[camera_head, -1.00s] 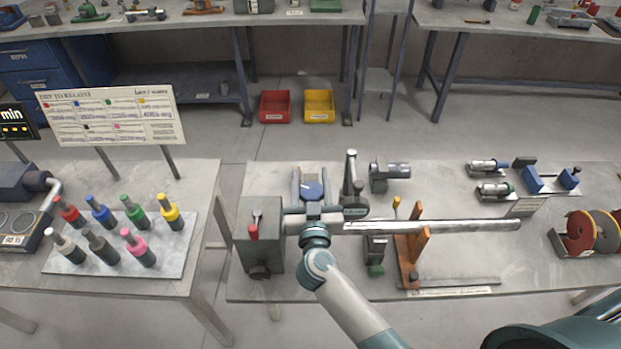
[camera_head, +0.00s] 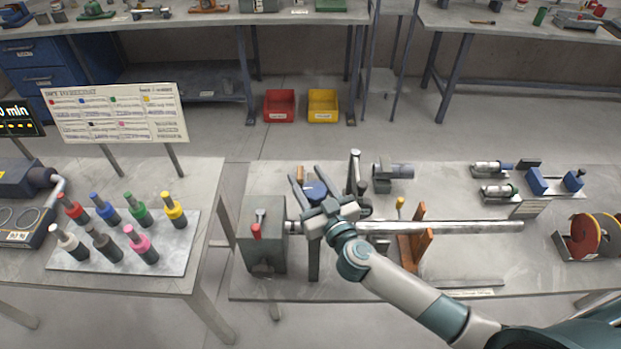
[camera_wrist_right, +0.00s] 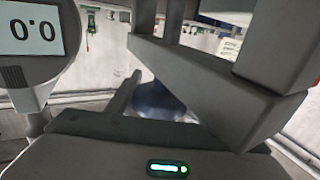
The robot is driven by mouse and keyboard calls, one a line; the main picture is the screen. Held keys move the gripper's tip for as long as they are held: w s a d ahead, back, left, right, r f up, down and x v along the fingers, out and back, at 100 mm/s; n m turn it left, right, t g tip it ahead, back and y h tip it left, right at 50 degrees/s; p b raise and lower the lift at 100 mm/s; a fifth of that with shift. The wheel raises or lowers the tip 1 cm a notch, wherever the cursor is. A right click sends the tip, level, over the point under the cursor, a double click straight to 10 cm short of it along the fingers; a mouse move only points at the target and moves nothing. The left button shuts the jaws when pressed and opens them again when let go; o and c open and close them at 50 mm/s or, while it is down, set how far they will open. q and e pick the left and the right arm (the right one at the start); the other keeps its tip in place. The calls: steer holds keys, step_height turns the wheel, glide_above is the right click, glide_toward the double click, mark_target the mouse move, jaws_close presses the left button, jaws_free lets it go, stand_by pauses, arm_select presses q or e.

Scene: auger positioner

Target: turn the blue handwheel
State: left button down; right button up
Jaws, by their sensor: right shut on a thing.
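The blue handwheel (camera_head: 314,190) is on the front right table, just right of the grey machine box. It is between the fingers of my right gripper (camera_head: 308,183), which is shut on it. In the right wrist view the handwheel (camera_wrist_right: 157,100) shows dark blue between the fingers, partly hidden by them and the gripper body. The wheel's turn angle cannot be read. A readout (camera_wrist_right: 38,30) at the left of the wrist view shows 0.0. My left gripper is not in view.
The grey box (camera_head: 263,235) with a red-tipped lever stands left of my gripper. A long metal bar (camera_head: 450,227) runs right through an orange stand (camera_head: 414,247). A dark post (camera_head: 355,175) stands close behind. The left table holds several coloured bottles.

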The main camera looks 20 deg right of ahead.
steer(key=shift+s+a+n+g+y, duration=0.15)
steer(key=shift+n+y, duration=0.3)
steer(key=shift+y, duration=0.25)
steer(key=shift+w+a+n+g+y, duration=0.15)
steer(key=shift+n+y, duration=0.3)
steer(key=shift+y, duration=0.25)
steer(key=shift+s, duration=0.1)
steer(key=o, duration=1)
steer(key=shift+o, duration=0.2)
steer(key=shift+s+d, duration=0.1)
steer(key=shift+s, duration=0.05)
steer(key=b+v, duration=0.4)
steer(key=v, duration=1.3)
steer(key=shift+b, duration=0.35)
steer(key=shift+r, duration=0.1)
